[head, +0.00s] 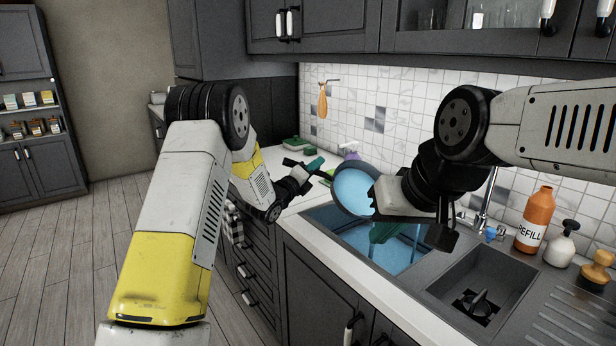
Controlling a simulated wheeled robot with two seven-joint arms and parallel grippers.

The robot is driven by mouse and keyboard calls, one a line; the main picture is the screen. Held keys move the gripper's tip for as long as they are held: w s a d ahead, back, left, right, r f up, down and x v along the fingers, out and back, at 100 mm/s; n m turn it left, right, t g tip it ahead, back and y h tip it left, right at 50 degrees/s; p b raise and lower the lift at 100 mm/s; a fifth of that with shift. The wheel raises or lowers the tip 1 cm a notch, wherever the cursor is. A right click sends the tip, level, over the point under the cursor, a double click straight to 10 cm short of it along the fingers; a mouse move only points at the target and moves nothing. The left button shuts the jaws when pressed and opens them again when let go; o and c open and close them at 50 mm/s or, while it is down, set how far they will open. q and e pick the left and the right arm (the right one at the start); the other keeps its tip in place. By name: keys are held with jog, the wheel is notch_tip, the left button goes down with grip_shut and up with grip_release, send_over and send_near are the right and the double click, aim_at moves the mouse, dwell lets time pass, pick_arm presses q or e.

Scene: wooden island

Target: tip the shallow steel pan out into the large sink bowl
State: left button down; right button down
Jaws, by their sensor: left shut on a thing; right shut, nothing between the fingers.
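The shallow steel pan (338,196) is over the left part of the large sink bowl (322,219). Its inside looks blue, like water, and it appears tilted; my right arm hides its right side. My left gripper (314,171) is shut at the pan's left side, apparently on its handle; the exact grip is too small to see. The large bowl holds blue water, with a teal thing (383,233) partly hidden in it. My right gripper (441,238) is shut and empty above the right part of the large bowl.
A smaller bowl (455,268) with a drain lies to the right. The tap (487,205), orange refill bottle (535,219), soap pump (560,243) and a wooden-handled brush (597,270) stand along the back and right. Green sponges (297,144) and a purple-topped bottle (350,150) are on the counter behind.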

pick_arm(q)
jog(key=s+d+r+m+g+h, duration=0.1)
jog(key=s+d+m+h, duration=0.3)
jog(key=s+m, duration=0.4)
jog(key=s+d+r+m+g+h, duration=0.2)
jog(key=s+d+m+h, duration=0.2)
jog(key=s+m, duration=0.5)
jog(key=shift+s+d, duration=0.3)
jog(key=shift+s, duration=0.25)
dwell(1.3)
jog(key=w+a+f+n+t+y, duration=0.15)
jog(key=w+a+n+y, duration=0.25)
jog(key=w+n, duration=0.45)
jog(key=w+a+n+t+y, duration=0.2)
jog(key=w+a+n+y, duration=0.15)
jog(key=w+n, duration=0.45)
jog(key=w+a+f+n+g+y, duration=0.35)
jog(key=w+f+n, duration=0.4)
jog(key=f, duration=0.25)
jog(key=s+a+r+n+t+y, duration=0.1)
jog(key=s+a+r+n+y, duration=0.1)
jog(key=s+a, duration=0.6)
jog(key=s+a+r+n+t+y, duration=0.2)
jog(key=s+a+n+y, duration=0.3)
jog(key=a, duration=0.6)
jog(key=s+y, duration=0.1)
jog(key=s, duration=0.1)
jog(key=shift+s+a+r+y, duration=0.35)
jog(key=shift+s+r+y, duration=0.05)
